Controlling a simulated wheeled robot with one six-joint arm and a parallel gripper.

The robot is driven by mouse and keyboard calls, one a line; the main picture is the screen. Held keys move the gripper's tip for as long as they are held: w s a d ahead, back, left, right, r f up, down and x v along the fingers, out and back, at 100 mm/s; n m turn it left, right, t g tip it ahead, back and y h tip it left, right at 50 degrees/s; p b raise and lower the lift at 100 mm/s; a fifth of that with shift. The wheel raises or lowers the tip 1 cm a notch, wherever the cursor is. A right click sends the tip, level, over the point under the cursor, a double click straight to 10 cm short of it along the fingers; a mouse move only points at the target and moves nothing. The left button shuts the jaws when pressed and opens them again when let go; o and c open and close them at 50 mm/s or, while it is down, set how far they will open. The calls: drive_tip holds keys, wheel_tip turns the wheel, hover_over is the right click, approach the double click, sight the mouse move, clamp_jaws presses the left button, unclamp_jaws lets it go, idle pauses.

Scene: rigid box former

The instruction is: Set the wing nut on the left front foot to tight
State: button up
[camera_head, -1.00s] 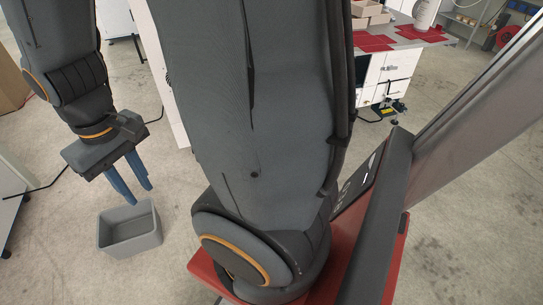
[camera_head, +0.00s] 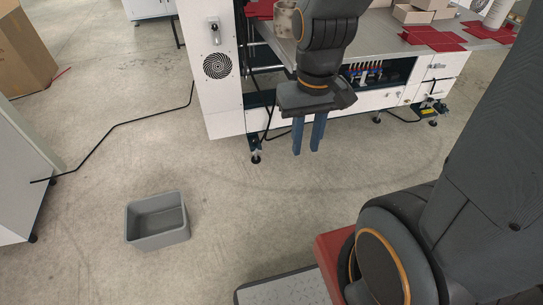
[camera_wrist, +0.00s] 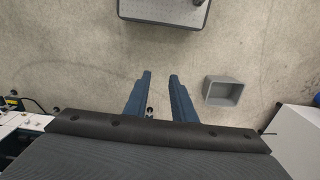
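The box former (camera_head: 225,120) is a white machine at the upper middle and right of the head view. Its left front foot (camera_head: 256,158) is a small dark levelling foot on the concrete floor. The wing nut on it is too small to make out. My gripper (camera_head: 307,151) points down in front of the machine, to the right of that foot in the picture, with its two blue fingers apart and nothing between them. The open fingers also show in the wrist view (camera_wrist: 160,76). A small dark fitting (camera_wrist: 149,113) shows beside the left finger there; I cannot tell if it is that foot.
A grey open bin (camera_head: 157,222) stands on the floor at left. A black cable (camera_head: 120,134) runs across the floor to the machine. Another foot (camera_head: 377,120) and a yellow-black device (camera_head: 432,106) lie further right. Floor between bin and machine is clear.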

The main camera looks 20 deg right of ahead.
drive_tip(key=w+f+t+b, duration=0.1)
drive_tip(key=w+f+b, duration=0.5)
drive_tip(key=f+b, duration=0.65)
drive_tip(key=w+f+t+b, duration=0.1)
drive_tip(key=w+f+b, duration=0.5)
drive_tip(key=f+b, duration=0.6)
drive_tip(key=w+f+t+b, duration=0.1)
drive_tip(key=w+f+b, duration=0.5)
drive_tip(key=f+b, duration=0.6)
drive_tip(key=w+f+n+t+b, duration=0.25)
drive_tip(key=w+f, duration=0.35)
drive_tip(key=w, duration=0.4)
drive_tip(key=w+f+n+t+b, duration=0.15)
drive_tip(key=w+f+n, duration=0.35)
drive_tip(key=w, duration=0.6)
drive_tip(key=w+f+n+t+b, duration=0.1)
drive_tip(key=w+f+n+t, duration=0.15)
drive_tip(key=w+f, duration=0.65)
drive_tip(key=n+t, duration=0.4)
drive_tip(key=t, duration=0.1)
approach(257, 152)
wheel_tip(257, 152, up, 5)
drive_tip(key=w, duration=0.2)
wheel_tip(257, 152, down, 8)
drive_tip(key=s+n+t, duration=0.3)
drive_tip(key=n, duration=0.1)
drive_tip(key=w+b, duration=0.3)
drive_tip(key=w, duration=0.5)
drive_tip(key=shift+b, duration=0.4)
